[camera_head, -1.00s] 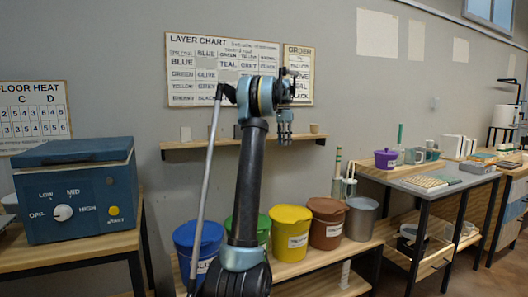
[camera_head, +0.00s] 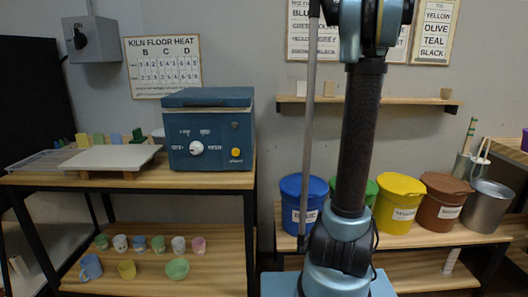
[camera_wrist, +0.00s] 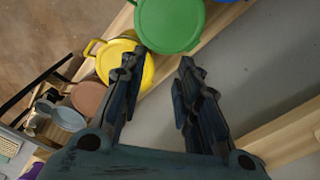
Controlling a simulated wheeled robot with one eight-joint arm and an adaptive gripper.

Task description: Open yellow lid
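The yellow bucket (camera_head: 396,212) stands on a low wooden shelf, with its yellow lid (camera_head: 400,184) on top. The lid also shows in the wrist view (camera_wrist: 110,62), partly covered by my left finger, with a small tab at its left edge. My gripper (camera_wrist: 160,61) is open and empty, its fingers spread. In the wrist view the yellow lid is behind and left of the fingers; I see no contact. In the head view my arm runs out of the top of the picture and the gripper is hidden.
Beside the yellow bucket are a blue bucket (camera_head: 303,207), a green bucket (camera_wrist: 170,24), a brown bucket (camera_head: 444,206) and a grey bucket (camera_head: 487,208). A wall shelf (camera_head: 420,101) runs above them. A blue kiln box (camera_head: 208,130) stands on the left table.

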